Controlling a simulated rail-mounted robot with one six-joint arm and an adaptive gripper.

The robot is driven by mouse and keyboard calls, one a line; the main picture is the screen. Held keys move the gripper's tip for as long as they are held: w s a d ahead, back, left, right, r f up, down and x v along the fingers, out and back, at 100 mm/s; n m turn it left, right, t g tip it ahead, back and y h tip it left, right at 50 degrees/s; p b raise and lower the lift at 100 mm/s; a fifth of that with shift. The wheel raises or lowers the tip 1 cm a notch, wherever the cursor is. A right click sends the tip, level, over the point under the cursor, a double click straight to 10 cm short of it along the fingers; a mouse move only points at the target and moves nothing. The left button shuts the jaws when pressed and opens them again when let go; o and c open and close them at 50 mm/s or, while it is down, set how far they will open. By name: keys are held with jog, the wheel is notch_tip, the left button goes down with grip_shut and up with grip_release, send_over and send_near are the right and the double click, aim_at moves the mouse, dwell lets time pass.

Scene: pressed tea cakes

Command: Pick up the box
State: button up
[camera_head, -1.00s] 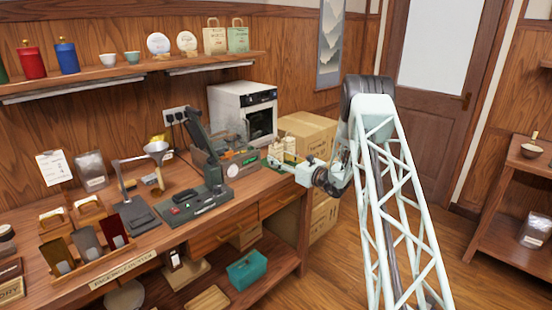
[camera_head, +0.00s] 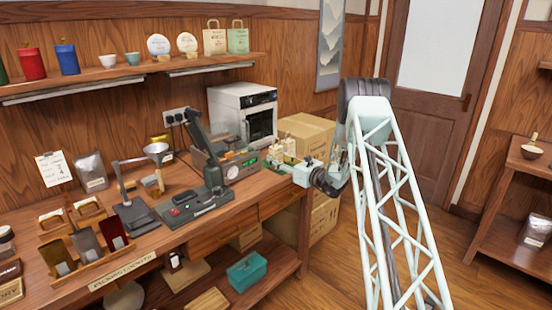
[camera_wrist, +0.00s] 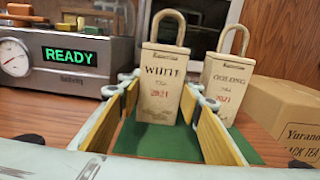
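A cream box labelled "WHITE Tea 2021" (camera_wrist: 162,90) with a loop handle stands upright on a green mat (camera_wrist: 160,142) in the wrist view. A similar box labelled "OOLONG 2021" (camera_wrist: 217,90) stands just right of it and slightly behind. My gripper (camera_wrist: 166,97) is open, with yellow-padded fingers on either side of the mat. The white tea box is ahead, between the fingertips, with no clear contact; the right fingertip partly covers the oolong box's lower edge. In the head view, my gripper (camera_head: 300,172) is at the bench's right end, beside the small boxes (camera_head: 283,150).
A sealing machine with a green READY display (camera_wrist: 70,55) stands left of the gripper. Cardboard cartons (camera_wrist: 285,110) are at the right, stacked beyond the bench end. A white oven (camera_head: 243,112) stands behind. The bench (camera_head: 255,190) holds scales and trays to the left.

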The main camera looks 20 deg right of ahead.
aim_at(279, 152)
dwell(0.4)
jog(key=shift+r+p, duration=0.55)
jog(key=shift+r, duration=1.05)
jog(key=shift+s+r, duration=0.15)
jog(key=shift+r, duration=0.1)
jog(key=a+r+p+v, duration=0.1)
jog(key=p+v, duration=0.1)
jog(key=v, duration=1.3)
jog(key=shift+s+a, duration=0.2)
jog(key=shift+s, duration=0.4)
jog(key=shift+r, duration=0.15)
